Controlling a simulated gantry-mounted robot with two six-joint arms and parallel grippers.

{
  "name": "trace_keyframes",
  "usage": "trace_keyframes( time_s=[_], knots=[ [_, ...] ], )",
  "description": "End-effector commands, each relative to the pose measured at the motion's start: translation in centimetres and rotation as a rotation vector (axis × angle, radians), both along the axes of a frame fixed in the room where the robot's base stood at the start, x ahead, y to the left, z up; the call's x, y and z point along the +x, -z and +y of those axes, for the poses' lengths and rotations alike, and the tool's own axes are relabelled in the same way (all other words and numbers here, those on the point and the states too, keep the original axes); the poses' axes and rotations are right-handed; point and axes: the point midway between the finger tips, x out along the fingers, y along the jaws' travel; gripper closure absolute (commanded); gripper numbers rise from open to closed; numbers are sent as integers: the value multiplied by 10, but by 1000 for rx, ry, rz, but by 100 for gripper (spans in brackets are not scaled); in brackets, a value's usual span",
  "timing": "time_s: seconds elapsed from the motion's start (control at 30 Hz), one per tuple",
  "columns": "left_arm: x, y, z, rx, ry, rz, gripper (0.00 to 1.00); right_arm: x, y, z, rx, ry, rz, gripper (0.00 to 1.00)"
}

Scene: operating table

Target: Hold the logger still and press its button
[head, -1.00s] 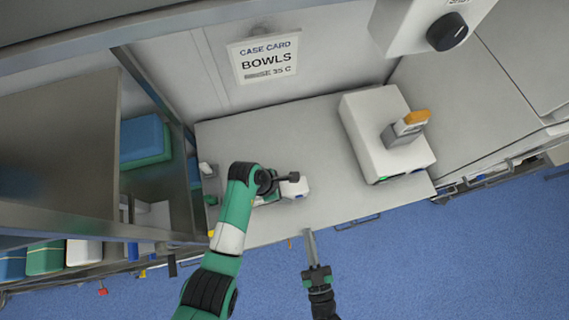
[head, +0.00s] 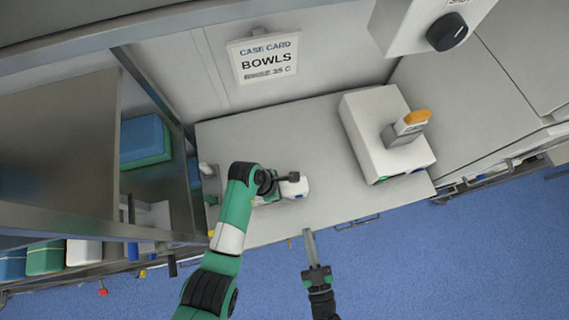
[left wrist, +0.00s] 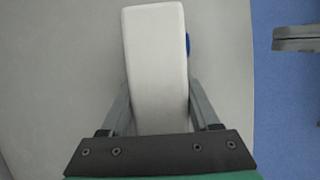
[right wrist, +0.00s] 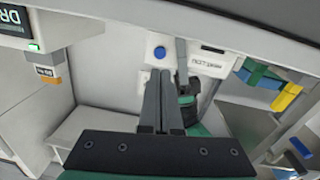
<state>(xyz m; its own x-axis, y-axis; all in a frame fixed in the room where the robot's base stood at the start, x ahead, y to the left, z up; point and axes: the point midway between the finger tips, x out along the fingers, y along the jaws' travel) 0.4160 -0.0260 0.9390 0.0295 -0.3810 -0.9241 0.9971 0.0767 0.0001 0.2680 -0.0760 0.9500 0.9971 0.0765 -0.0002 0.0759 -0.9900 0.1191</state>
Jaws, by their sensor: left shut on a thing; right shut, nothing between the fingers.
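The logger is a white block (head: 297,190) near the front edge of the table, with a blue button on one side. In the left wrist view the logger (left wrist: 155,50) stands between both fingers of my left gripper (left wrist: 160,105), which is shut on it. The blue button (left wrist: 188,44) shows at its right side there. In the right wrist view the button (right wrist: 160,53) faces me on the logger's pale front (right wrist: 200,56). My right gripper (right wrist: 163,72) is shut and empty, its tips just below the button in that picture. In the head view my right gripper (head: 309,232) is at the table's front edge, apart from the logger.
A larger white box (head: 365,130) with a grey and orange device (head: 405,128) stands at the right of the table (head: 270,130). A case card (head: 265,58) hangs on the back wall. A shelf with coloured packs (head: 145,140) stands at the left.

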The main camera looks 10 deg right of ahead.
Motion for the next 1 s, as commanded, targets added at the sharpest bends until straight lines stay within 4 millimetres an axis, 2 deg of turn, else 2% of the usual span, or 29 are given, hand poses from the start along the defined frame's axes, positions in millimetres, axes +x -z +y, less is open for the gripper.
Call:
trace_keyframes(
  time_s=[0.43, 0.57, 0.67, 0.8, 0.9, 1.0],
  knots=[
    [0, 0, 0, 0, 0, -1, 100, 0, 0, 0, -1, 0, -1, 100],
    [0, 0, 0, 0, 0, -1, 100, 4, -12, -3, -21, 8, -51, 100],
    [0, 0, 0, 0, 0, -1, 100, 11, -38, -9, -75, 23, -165, 100],
    [0, 0, 0, 0, 0, -1, 100, 15, -94, -18, -235, 58, -414, 100],
    [0, 0, 0, 0, 0, -1, 100, 10, -131, -19, -399, 79, -604, 100],
    [0, 0, 0, 0, 0, -1, 100, 1, -158, -14, -589, 91, -769, 100]
  ],
)
